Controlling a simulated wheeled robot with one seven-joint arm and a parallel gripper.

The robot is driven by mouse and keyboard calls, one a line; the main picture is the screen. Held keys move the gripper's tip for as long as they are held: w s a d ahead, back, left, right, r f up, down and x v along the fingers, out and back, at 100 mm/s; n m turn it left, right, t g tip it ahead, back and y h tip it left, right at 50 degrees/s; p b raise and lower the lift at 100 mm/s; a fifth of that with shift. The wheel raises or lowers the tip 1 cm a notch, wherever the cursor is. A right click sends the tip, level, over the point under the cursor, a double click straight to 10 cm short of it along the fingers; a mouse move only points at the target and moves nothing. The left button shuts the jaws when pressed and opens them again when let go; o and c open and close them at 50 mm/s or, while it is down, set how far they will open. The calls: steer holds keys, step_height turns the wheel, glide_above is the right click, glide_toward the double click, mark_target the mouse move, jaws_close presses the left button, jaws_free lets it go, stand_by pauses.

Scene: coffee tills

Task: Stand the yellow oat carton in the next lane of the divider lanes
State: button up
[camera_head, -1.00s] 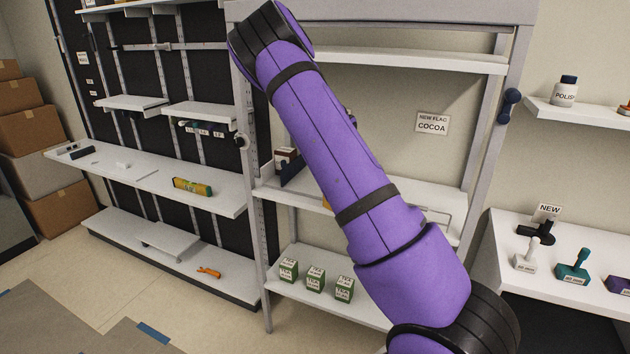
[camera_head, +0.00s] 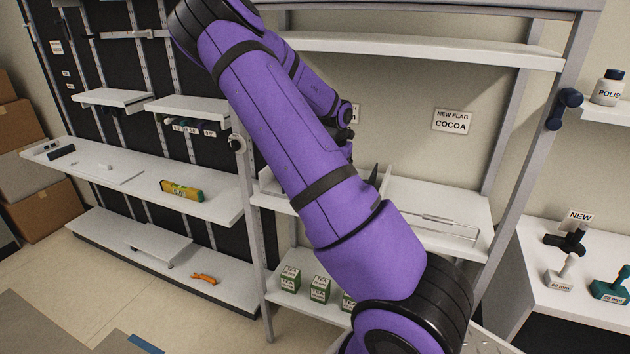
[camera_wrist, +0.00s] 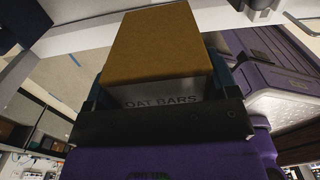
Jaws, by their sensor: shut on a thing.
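The yellow oat carton (camera_wrist: 160,42) fills the middle of the wrist view, its ochre face lit and the words "OAT BARS" on a shaded strip near my gripper. My gripper (camera_wrist: 161,84) is shut on it, with a finger along each side. In the head view my arm hides the gripper and the carton. The middle shelf of the grey rack (camera_head: 440,205) shows a thin upright divider (camera_head: 385,183) and a low wire frame (camera_head: 446,228). The left part of that shelf is hidden behind my arm, so the other lanes cannot be told.
A "COCOA" sign (camera_head: 452,122) is on the wall behind the rack. Several green tea boxes (camera_head: 320,288) stand on the lower shelf. A yellow-green pack (camera_head: 182,191) lies on the left shelving. The rack post (camera_head: 250,200) stands left of my arm.

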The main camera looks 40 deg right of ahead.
steer(key=shift+w+d+f, duration=0.8)
steer(key=shift+w+d, duration=0.7)
steer(key=shift+w, duration=0.75)
steer(key=shift+w+d+f, duration=0.85)
steer(key=shift+w+d, duration=0.6)
steer(key=shift+w, duration=0.8)
steer(key=shift+w+d+f, duration=0.8)
steer(key=shift+w+d, duration=0.7)
steer(key=shift+w, duration=0.75)
steer(key=shift+f, duration=0.15)
steer(key=o, duration=0.9)
steer(key=shift+c, duration=0.2)
step_height(320, 180, up, 8)
steer(key=shift+f, duration=0.1)
